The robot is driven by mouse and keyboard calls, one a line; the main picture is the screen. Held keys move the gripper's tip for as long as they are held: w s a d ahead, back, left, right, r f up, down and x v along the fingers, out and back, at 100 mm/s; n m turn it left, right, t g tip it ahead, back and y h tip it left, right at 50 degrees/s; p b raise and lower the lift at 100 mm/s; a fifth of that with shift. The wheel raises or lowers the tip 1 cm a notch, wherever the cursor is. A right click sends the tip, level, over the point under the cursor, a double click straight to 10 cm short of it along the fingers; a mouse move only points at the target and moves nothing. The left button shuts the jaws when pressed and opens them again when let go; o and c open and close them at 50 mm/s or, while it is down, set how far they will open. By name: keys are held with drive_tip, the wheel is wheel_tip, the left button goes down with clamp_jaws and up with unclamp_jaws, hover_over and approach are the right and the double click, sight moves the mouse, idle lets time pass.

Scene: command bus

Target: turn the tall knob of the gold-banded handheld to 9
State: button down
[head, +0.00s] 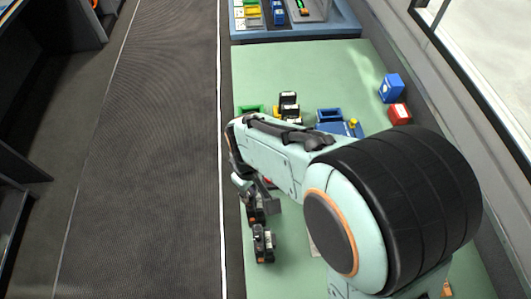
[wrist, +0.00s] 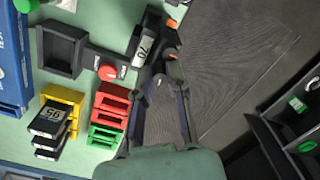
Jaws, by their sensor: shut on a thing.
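A black handheld radio (wrist: 146,44) with a white number label and orange parts is at the top middle of the wrist view, by the bench edge. My gripper (wrist: 166,74) has its fingertips at the end of this handheld and is shut on a small part there, apparently its knob. The fingers hide most of the knob, so its setting cannot be read. I cannot make out a gold band. In the head view my gripper (head: 261,196) is low beside a dark handheld (head: 257,214), and another handheld (head: 263,245) stands nearer.
A black tray (wrist: 62,50), a red button (wrist: 107,73), red bins (wrist: 112,103), a green bin (wrist: 104,137) and a yellow bin (wrist: 62,97) with numbered black handhelds (wrist: 48,122) are on the green bench. A blue box (head: 391,88) and red box (head: 399,114) stand farther back.

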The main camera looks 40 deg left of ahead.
drive_tip(key=shift+m, duration=0.4)
drive_tip(key=m, duration=0.2)
drive_tip(key=shift+m, duration=0.4)
drive_tip(key=m, duration=0.3)
drive_tip(key=shift+m, duration=0.3)
drive_tip(key=m, duration=0.6)
drive_tip(key=shift+d+m, duration=0.1)
drive_tip(key=shift+m, duration=0.2)
drive_tip(key=shift+s, duration=0.1)
drive_tip(key=c, duration=1.1)
unclamp_jaws()
